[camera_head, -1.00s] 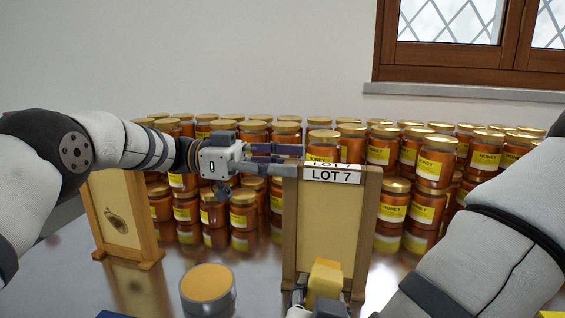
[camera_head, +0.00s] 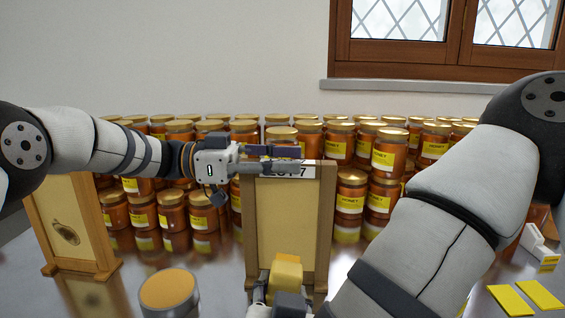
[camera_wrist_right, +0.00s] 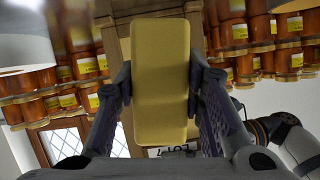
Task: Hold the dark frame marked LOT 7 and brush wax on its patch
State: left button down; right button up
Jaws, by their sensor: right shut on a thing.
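The darker wooden frame (camera_head: 326,225) stands upright in the middle of the table, with a plain pale yellow panel. My right gripper (camera_wrist_right: 160,85) is shut on a yellow block (camera_wrist_right: 160,60), which also shows in the head view (camera_head: 287,272) before the frame's lower panel. No separate patch can be made out on this panel.
A lighter frame (camera_head: 30,215) with a dark mark stands at the left. A round tub with an orange-yellow top (camera_head: 168,288) is in front. Stacked honey jars (camera_head: 388,155) fill the table behind. Yellow cards (camera_head: 510,300) and a white box (camera_head: 538,243) lie at the right.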

pick_arm(q)
jog(key=c, duration=1.3)
grip_release()
jog(key=a, duration=0.7)
jog(key=shift+w+a, duration=0.25)
jog(key=shift+a, duration=0.05)
jog(key=d, duration=0.2)
jog(key=d+f, duration=0.1)
jog(key=d, duration=0.4)
jog(key=shift+s+d+f, duration=0.25)
jog(key=shift+d, duration=0.05)
